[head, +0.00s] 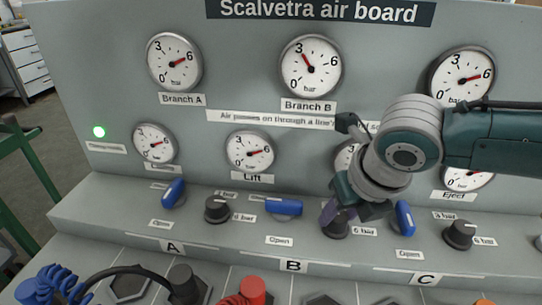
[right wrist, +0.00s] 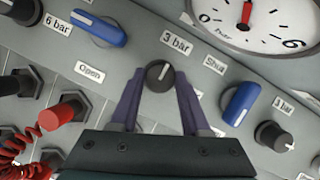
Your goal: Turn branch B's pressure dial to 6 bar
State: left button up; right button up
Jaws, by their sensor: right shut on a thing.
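Branch B's pressure dial (head: 335,229) is a black knob on the sloping ledge, right of branch B's blue lever (head: 285,207). My right gripper (head: 337,212) reaches down over it and partly hides it. In the right wrist view the purple fingers are shut on the dial (right wrist: 159,76), one on each side. The dial's white mark points up and slightly right, toward the "3 bar" label (right wrist: 176,42). The "6 bar" label (head: 364,231) shows right of it in the head view. The Branch B gauge (head: 310,66) has its needle near 3. My left gripper is out of view.
Branch A's dial (head: 217,209) and branch C's dial (head: 459,235) stand on the same ledge. Branch C's blue lever (head: 404,217) stands close right of my gripper. Red fittings (head: 252,290) and a blue coiled hose (head: 62,280) lie in front. A green light (head: 99,131) glows at left.

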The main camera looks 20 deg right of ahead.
grip_shut()
